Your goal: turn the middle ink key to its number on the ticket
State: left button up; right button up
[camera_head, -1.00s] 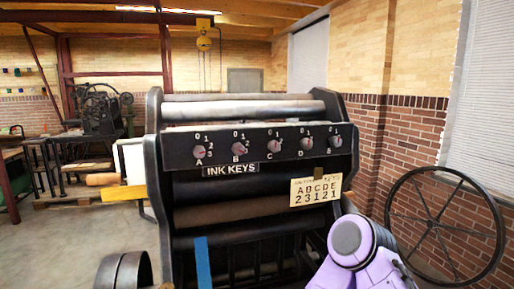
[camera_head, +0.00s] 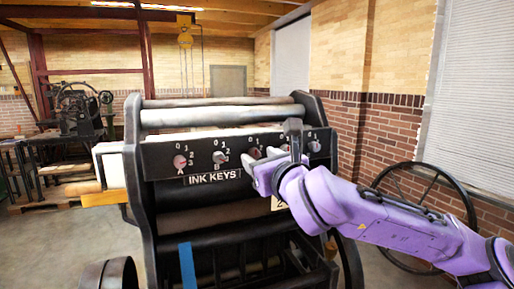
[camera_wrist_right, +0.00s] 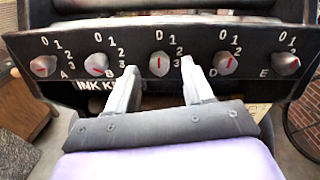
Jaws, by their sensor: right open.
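The middle ink key (camera_head: 255,153) is a small round knob on the black key panel. In the right wrist view the middle key (camera_wrist_right: 158,64) shows its red mark upright, toward the 0 above it. My right gripper (camera_head: 262,172) is open and empty in front of the panel. In the wrist view its two fingers (camera_wrist_right: 160,84) reach up on either side below the middle key, apart from it. The ticket (camera_head: 278,203) is mostly hidden behind my right arm; earlier it read ABCDE over 23121. My left gripper is not in view.
Key A (camera_head: 180,161) and key B (camera_head: 220,157) sit left of the middle key, and key E (camera_head: 315,146) far right; D is mostly hidden in the head view. Rollers (camera_head: 222,115) lie above the panel. A spoked wheel (camera_head: 425,215) stands at right.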

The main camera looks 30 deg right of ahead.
aim_at(253, 153)
jog(key=shift+x, duration=1.1)
jog(key=shift+w, duration=0.2)
grip_shut()
jog(key=shift+f+m+b, duration=0.2)
jog(key=shift+m+b, duration=0.1)
jog(key=shift+b, duration=0.15)
jog(key=m+b, duration=0.6)
jog(key=b, duration=0.4)
jog(key=shift+f, duration=0.1)
pick_arm(q)
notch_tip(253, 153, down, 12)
jog(key=b, duration=0.2)
pick_arm(e)
jog(key=shift+m, duration=0.7)
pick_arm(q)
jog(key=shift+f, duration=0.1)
pick_arm(e)
jog(key=shift+r, duration=0.25)
